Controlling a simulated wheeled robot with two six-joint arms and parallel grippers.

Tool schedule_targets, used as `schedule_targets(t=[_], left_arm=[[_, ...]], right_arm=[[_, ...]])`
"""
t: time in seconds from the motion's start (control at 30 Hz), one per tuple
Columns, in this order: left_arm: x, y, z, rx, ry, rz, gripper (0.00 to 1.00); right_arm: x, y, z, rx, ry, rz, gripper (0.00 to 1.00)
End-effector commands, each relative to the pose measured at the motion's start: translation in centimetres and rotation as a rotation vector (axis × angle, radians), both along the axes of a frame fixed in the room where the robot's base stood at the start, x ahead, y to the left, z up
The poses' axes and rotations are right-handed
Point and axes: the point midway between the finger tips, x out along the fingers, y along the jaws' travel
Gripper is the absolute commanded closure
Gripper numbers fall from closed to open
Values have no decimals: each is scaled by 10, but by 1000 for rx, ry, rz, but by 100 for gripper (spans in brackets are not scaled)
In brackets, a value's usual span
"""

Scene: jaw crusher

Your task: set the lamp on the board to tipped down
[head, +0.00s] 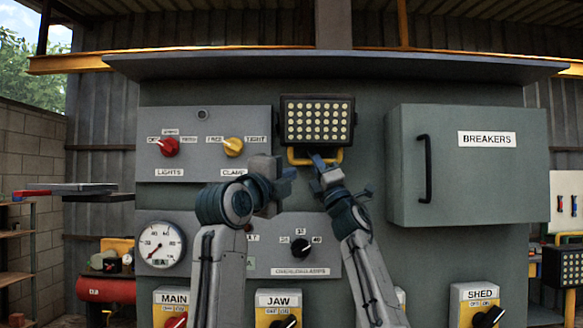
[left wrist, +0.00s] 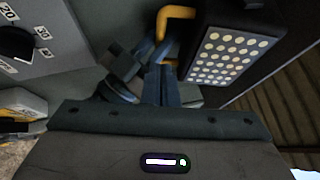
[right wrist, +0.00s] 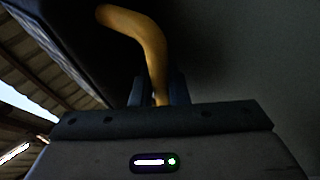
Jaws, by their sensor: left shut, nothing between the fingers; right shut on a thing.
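The lamp (head: 318,121) is a black rectangular floodlight with rows of pale round lights, mounted high on the grey board. Its face shows nearly square-on in the head view. A yellow handle (head: 337,156) hangs under its lower edge. My right gripper (head: 318,163) is shut on the handle, and the handle (right wrist: 150,45) rises from between its fingers in the right wrist view. My left gripper (head: 287,180) is shut and empty, just left of and below the handle. In the left wrist view the lamp (left wrist: 228,55) is right of the left fingers (left wrist: 160,85).
A grey panel with the red lights knob (head: 169,147) and yellow clamp knob (head: 233,146) lies left of the lamp. The breakers box (head: 480,180) juts out at right. A gauge (head: 160,244) and a black dial (head: 301,247) are below.

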Motion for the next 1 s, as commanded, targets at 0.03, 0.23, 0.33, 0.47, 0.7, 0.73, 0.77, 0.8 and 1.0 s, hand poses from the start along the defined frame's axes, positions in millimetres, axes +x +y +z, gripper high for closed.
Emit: schedule_targets(t=[0.03, 0.23, 0.33, 0.47, 0.7, 0.73, 0.77, 0.8, 1.0], left_arm=[[8, -5, 3, 1, 2, -1, 100], [37, -22, 12, 0, 1, 0, 100], [52, -16, 17, 0, 0, 3, 100], [64, -13, 20, 0, 0, 2, 100], [73, -10, 23, -2, 0, 3, 100], [74, -10, 23, -1, 0, 2, 100], [74, -10, 23, -2, 0, 2, 100], [74, -10, 23, -2, 0, 2, 100], [74, -10, 23, -2, 0, 2, 100]], right_arm=[[1, 0, -3, 0, 4, -1, 100], [1, 0, -2, 0, 4, -1, 100], [1, 0, -2, 0, 4, -1, 100], [1, 0, -2, 0, 4, -1, 100], [1, 0, -2, 0, 4, -1, 100], [1, 0, -2, 0, 4, -1, 100], [1, 0, -2, 0, 4, -1, 100], [1, 0, -2, 0, 4, -1, 100], [1, 0, -2, 0, 4, -1, 100]])
